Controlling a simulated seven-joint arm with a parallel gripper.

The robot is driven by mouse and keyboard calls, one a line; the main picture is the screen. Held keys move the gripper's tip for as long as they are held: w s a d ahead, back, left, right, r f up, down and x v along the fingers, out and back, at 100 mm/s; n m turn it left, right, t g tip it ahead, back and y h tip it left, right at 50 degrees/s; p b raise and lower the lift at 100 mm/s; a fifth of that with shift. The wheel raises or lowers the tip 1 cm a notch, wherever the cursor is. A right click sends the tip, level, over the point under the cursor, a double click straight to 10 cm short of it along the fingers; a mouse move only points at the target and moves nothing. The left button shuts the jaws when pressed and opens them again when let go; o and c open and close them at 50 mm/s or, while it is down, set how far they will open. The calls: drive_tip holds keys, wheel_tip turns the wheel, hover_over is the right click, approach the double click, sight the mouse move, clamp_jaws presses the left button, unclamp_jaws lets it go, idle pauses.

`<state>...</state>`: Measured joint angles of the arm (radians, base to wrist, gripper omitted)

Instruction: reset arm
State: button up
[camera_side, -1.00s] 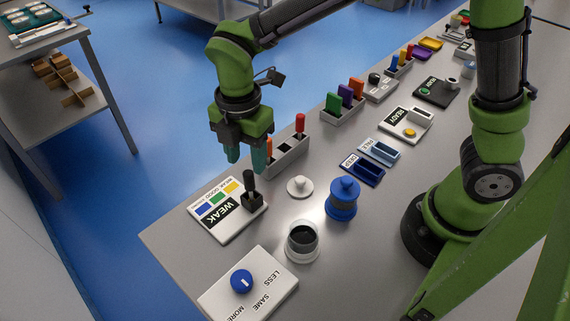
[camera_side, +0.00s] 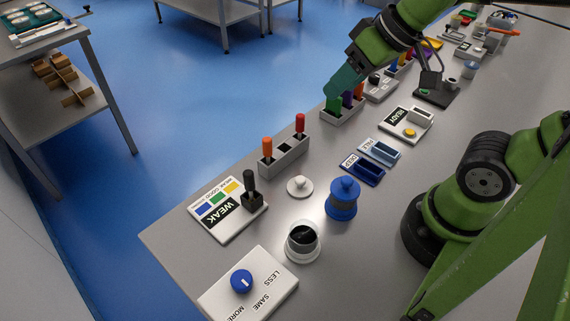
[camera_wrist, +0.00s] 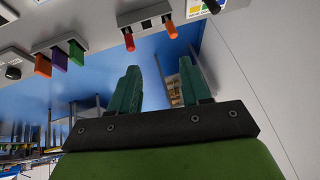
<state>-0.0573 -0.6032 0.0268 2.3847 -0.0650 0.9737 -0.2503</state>
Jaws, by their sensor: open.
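My gripper (camera_side: 338,84) is raised over the back part of the bench in the side view, tilted, with its fingers towards the lower left, near the rack of coloured blocks. In the wrist view my gripper (camera_wrist: 158,88) shows two green fingers apart with nothing between them. The grey holder (camera_side: 284,158) has an orange-handled piece (camera_side: 267,148) and a red-handled piece (camera_side: 300,124) standing in it, with an empty slot between. They also show in the wrist view, red (camera_wrist: 129,41) and orange (camera_wrist: 171,30).
The WEAK panel (camera_side: 228,211), a dial board (camera_side: 262,290), a blue lidded tub (camera_side: 343,199), an open cup (camera_side: 303,243) and a white lid (camera_side: 300,186) stand on the bench (camera_side: 180,240). Blue trays (camera_side: 362,170) and the READY panel (camera_side: 405,125) lie farther right.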

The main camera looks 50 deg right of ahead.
drive_tip(key=m, duration=0.1)
drive_tip(key=s+d+m+t, duration=0.1)
drive_tip(key=m, duration=0.2)
drive_tip(key=shift+s+d+f, duration=0.25)
drive_tip(key=shift+s+d, duration=0.15)
